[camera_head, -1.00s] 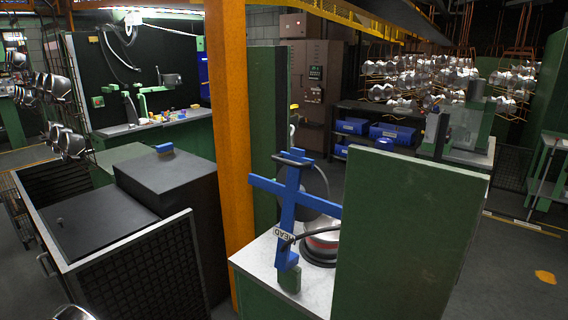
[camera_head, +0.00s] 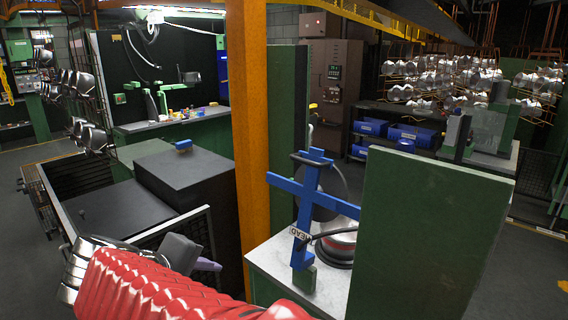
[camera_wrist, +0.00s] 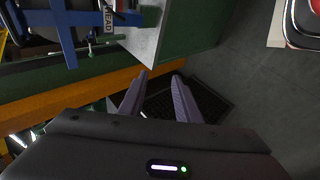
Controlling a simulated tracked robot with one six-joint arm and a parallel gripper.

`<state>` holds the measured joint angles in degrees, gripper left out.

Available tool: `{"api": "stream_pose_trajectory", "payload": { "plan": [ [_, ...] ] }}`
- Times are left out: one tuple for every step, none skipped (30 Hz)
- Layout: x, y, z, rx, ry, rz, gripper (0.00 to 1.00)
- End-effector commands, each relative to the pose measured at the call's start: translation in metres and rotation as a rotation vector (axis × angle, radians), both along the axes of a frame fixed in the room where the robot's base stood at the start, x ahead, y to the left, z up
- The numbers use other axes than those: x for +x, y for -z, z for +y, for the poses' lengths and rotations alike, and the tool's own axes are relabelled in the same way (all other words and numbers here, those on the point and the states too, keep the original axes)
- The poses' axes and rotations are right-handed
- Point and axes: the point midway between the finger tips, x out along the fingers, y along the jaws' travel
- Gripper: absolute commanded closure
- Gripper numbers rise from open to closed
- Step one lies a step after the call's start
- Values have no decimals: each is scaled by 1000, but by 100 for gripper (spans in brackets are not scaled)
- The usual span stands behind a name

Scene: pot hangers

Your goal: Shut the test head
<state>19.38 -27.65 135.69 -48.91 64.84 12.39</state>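The test head is a blue cross-shaped frame (camera_head: 308,210) with a white HEAD label and a dark round disc (camera_head: 327,204) behind it. It stands raised and tilted on a pale-topped green bench, beside a red and silver pot (camera_head: 343,238). A dark hose runs from the frame. In the wrist view the blue frame (camera_wrist: 66,32) is at the upper left, partly cut off. My gripper (camera_wrist: 160,76) is open and empty, its two purple-grey fingers apart. In the head view its visible fingertip (camera_head: 208,265) is left of and below the blue frame, apart from it.
An orange post (camera_head: 249,150) stands just left of the bench. A green panel (camera_head: 430,235) screens the bench's right side. A dark mesh-sided bin and black box (camera_head: 185,180) lie to the left. Open floor lies to the right, with hanging pots farther back.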

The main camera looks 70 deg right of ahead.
Motion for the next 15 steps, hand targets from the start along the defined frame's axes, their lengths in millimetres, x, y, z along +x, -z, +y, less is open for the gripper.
{"api": "stream_pose_trajectory", "payload": {
  "plan": [
    [-7, -9, -19, -57, 37, 34, 70],
    [-11, -16, -30, -94, 54, 53, 70],
    [-17, -25, -44, -142, 80, 79, 70],
    [-21, -32, -54, -179, 97, 98, 70],
    [-25, -40, -64, -215, 115, 116, 70],
    [-30, -50, -76, -264, 138, 141, 70],
    [-34, -57, -85, -301, 154, 160, 70],
    [-38, -66, -94, -338, 171, 179, 70],
    [-42, -77, -105, -387, 189, 204, 70],
    [-45, -85, -113, -424, 205, 222, 70],
    [-48, -93, -121, -460, 217, 239, 70],
    [-52, -103, -130, -506, 233, 261, 70],
    [-54, -111, -136, -538, 244, 277, 70],
    [-56, -118, -141, -567, 252, 290, 70],
    [-58, -126, -147, -603, 264, 306, 70]
  ]
}}
